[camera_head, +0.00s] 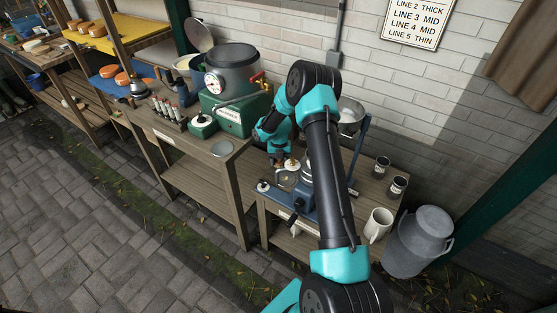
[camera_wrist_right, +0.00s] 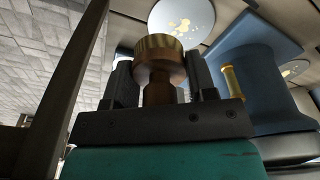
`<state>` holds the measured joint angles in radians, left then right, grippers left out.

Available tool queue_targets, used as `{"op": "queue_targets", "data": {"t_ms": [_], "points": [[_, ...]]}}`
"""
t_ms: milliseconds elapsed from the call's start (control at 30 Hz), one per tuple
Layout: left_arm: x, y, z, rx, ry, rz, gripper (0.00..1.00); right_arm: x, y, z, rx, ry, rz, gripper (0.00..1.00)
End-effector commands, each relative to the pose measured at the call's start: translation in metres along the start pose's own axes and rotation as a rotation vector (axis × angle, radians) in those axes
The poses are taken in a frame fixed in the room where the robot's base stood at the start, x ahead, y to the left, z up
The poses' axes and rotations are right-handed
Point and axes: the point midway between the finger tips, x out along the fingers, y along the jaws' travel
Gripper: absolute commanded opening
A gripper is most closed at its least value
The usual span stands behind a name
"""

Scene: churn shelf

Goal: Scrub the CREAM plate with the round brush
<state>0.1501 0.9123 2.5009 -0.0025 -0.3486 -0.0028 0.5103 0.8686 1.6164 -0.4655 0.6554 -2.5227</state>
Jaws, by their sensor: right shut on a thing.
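My right gripper (camera_head: 287,160) is over the low bench, reaching down beside a blue machine. In the right wrist view its fingers (camera_wrist_right: 160,88) are shut on the round brush (camera_wrist_right: 158,62), which has a brown handle and a wide golden-brown round head. A pale round plate (camera_wrist_right: 188,22) with yellowish blotches lies just beyond the brush head; I cannot read a label on it. In the head view a small round dish (camera_head: 286,178) lies close under the gripper. Whether the brush touches the plate cannot be told. My left gripper is out of view.
A blue machine body (camera_wrist_right: 250,65) with a brass fitting stands close on the right in the wrist view. A white mug (camera_head: 378,224), dark jars (camera_head: 390,178) and a milk can (camera_head: 420,240) are at right.

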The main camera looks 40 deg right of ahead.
Motion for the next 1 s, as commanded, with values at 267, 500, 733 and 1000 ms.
{"op": "queue_targets", "data": {"t_ms": [267,500,733,1000], "points": [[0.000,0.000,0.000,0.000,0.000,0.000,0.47,0.026,-0.004,0.002,0.007,0.002,0.000,0.32],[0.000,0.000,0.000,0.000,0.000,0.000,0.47,0.048,-0.008,0.004,0.011,0.003,0.000,0.32],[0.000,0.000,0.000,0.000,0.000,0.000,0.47,0.072,-0.013,0.006,0.015,0.003,0.001,0.32],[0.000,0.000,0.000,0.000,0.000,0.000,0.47,0.072,-0.024,-0.007,0.002,0.001,0.000,0.29]]}}
